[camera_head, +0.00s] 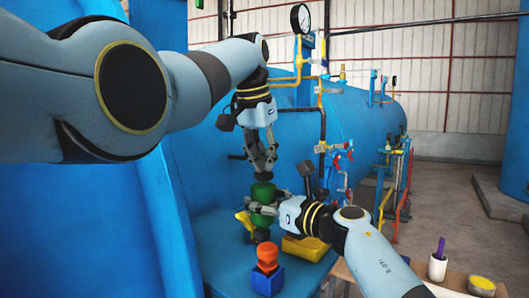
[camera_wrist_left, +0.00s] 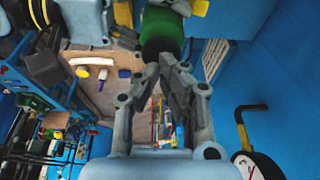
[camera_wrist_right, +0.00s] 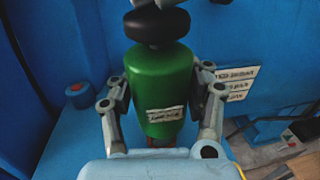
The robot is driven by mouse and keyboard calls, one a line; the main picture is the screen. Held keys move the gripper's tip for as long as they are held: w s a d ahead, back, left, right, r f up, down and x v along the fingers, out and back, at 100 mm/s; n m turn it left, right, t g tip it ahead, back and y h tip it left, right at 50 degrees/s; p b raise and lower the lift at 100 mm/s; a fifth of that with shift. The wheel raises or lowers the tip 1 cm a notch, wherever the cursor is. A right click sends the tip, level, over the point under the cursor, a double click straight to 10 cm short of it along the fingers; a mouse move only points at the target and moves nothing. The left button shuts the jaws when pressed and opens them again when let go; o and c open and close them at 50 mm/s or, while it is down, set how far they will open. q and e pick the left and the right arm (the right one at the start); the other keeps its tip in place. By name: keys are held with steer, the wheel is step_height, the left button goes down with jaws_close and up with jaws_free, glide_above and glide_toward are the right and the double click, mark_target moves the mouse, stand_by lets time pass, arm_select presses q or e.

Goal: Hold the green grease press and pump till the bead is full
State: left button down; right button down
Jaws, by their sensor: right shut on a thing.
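The green grease press (camera_head: 263,193) stands upright on the blue surface, with a black disc on its top. My right gripper (camera_head: 264,209) is shut around its green body from the right. In the right wrist view, the fingers lie on both sides of the green body (camera_wrist_right: 165,95), which has a white label. My left gripper (camera_head: 263,168) is just above the press and points down. Its fingertips are close together by the black disc (camera_wrist_left: 160,48); I cannot tell whether they touch it. I cannot make out the bead.
An orange-red knob (camera_head: 267,252) on a blue block (camera_head: 267,280) stands in front of the press. A yellow tray (camera_head: 305,248) lies to the right. The large blue vessel (camera_head: 355,105) with pipes and a gauge (camera_head: 300,18) is behind. A bench at lower right holds a white cup (camera_head: 437,268).

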arm_select(q)
steer(key=shift+s+f, duration=0.1)
arm_select(e)
steer(key=shift+f, duration=0.4)
arm_select(q)
steer(key=w+v, duration=0.1)
steer(key=v, duration=1.3)
steer(key=shift+d, duration=0.3)
steer(key=shift+w+r, duration=0.1)
steer(key=shift+r, duration=0.15)
steer(key=shift+d+r, duration=0.25)
steer(key=shift+r, duration=0.9)
steer(key=x, duration=1.2)
steer(key=shift+s+a+f, duration=0.25)
steer(key=shift+s, duration=0.05)
steer(key=shift+f, duration=0.8)
